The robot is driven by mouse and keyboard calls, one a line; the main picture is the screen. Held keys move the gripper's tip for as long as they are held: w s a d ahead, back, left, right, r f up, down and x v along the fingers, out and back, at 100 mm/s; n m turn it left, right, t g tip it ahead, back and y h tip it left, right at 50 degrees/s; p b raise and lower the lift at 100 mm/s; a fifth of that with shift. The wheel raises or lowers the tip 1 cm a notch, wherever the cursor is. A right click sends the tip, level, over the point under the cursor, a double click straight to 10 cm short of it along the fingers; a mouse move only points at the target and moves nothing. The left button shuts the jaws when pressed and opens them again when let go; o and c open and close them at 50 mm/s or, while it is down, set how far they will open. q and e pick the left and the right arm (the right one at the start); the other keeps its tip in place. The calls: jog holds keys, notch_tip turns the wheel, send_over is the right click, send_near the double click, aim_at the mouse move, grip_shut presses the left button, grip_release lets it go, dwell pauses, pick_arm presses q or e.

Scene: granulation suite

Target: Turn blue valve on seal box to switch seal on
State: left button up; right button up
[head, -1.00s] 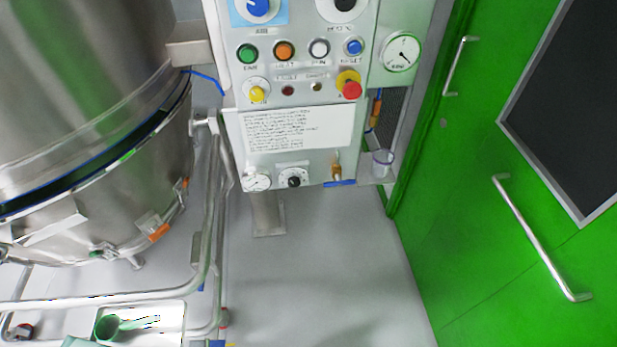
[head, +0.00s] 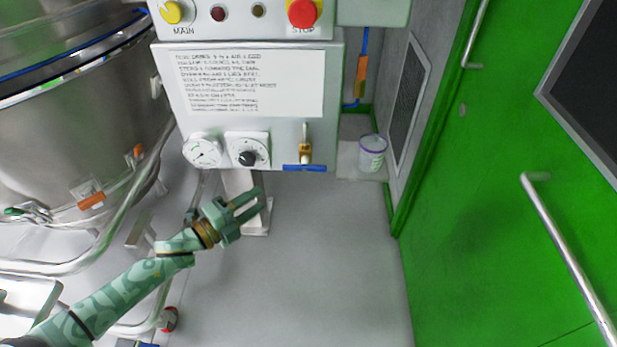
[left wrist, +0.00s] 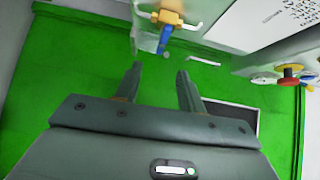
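The seal box (head: 180,105) is a pale metal box with a printed notice. The blue valve (head: 304,168) sits under its right front, a brass body with a blue lever lying crosswise, level in the head view. In the left wrist view the brass body and blue lever (left wrist: 164,42) show beyond the fingertips. My left gripper (head: 252,203) is open and empty, below and left of the valve, apart from it. In the left wrist view its two fingers (left wrist: 157,76) stand apart with a gap between them. My right gripper is not in view.
A gauge (head: 203,150) and a black knob (head: 247,157) sit left of the valve. A red stop button (head: 303,13) is above. A white tub (head: 372,153) stands on a ledge to the right. A steel vessel is left, a green door (head: 500,190) right.

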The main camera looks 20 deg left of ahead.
aim_at(302, 170)
pick_arm(q)
jog(key=b+x, duration=0.4)
jog(key=x, duration=1.1)
jog(key=shift+d+r+b, duration=0.1)
jog(key=shift+r+b, duration=0.05)
jog(key=shift+b, duration=0.15)
jog(key=shift+w+d+r, duration=0.15)
jog(key=shift+w+d, duration=0.1)
jog(key=shift+w, duration=0.25)
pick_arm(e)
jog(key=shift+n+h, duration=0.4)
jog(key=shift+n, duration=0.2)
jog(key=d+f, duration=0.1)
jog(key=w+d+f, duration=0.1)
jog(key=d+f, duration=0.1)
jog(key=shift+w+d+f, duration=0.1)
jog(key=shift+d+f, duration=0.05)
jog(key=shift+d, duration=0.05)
pick_arm(q)
grip_shut()
